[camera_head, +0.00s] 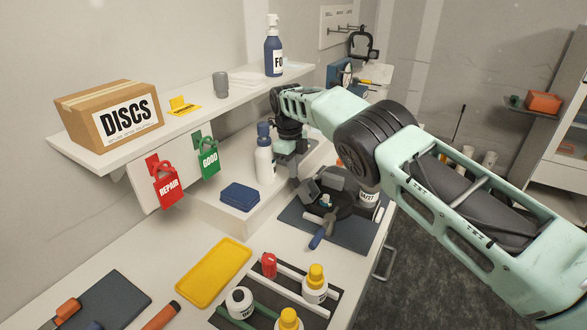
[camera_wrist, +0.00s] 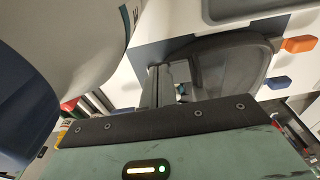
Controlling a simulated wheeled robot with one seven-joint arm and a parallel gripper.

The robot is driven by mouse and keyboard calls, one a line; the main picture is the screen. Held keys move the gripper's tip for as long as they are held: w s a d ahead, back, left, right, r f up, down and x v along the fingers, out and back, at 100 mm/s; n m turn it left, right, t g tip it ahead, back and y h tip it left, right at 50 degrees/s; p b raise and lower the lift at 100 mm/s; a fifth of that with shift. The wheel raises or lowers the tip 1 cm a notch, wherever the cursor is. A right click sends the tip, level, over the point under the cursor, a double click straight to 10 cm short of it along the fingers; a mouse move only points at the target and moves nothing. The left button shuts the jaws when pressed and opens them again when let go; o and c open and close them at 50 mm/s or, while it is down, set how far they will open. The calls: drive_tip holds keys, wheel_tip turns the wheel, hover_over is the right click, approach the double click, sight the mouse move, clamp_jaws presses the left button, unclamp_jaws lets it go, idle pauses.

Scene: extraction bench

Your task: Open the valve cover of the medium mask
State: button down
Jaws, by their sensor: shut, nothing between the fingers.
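A dark grey mask (camera_head: 343,205) lies on a dark mat (camera_head: 350,233) on the bench, partly hidden by my gripper. Its blue tab (camera_head: 317,240) points to the front. In the wrist view the mask (camera_wrist: 235,62) shows as a dark rounded shell with an orange tab and a blue tab. My gripper (camera_head: 318,197) is low over the mask's left part, fingers shut and empty. In the wrist view its fingertips (camera_wrist: 163,82) are by the mask's near edge, beside a small teal part (camera_wrist: 181,90). I cannot tell whether they touch, or how the valve cover stands.
A white bottle with a blue cap (camera_head: 264,160) stands close left of my gripper, and a labelled can (camera_head: 369,196) to its right. A shelf (camera_head: 215,107) overhangs behind.

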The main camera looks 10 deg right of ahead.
wheel_tip(320, 180, up, 9)
drive_tip(key=p, duration=0.5)
drive_tip(key=shift+w+a, duration=0.15)
drive_tip(key=shift+a, duration=0.15)
drive_tip(key=shift+f, duration=0.2)
idle(0.3)
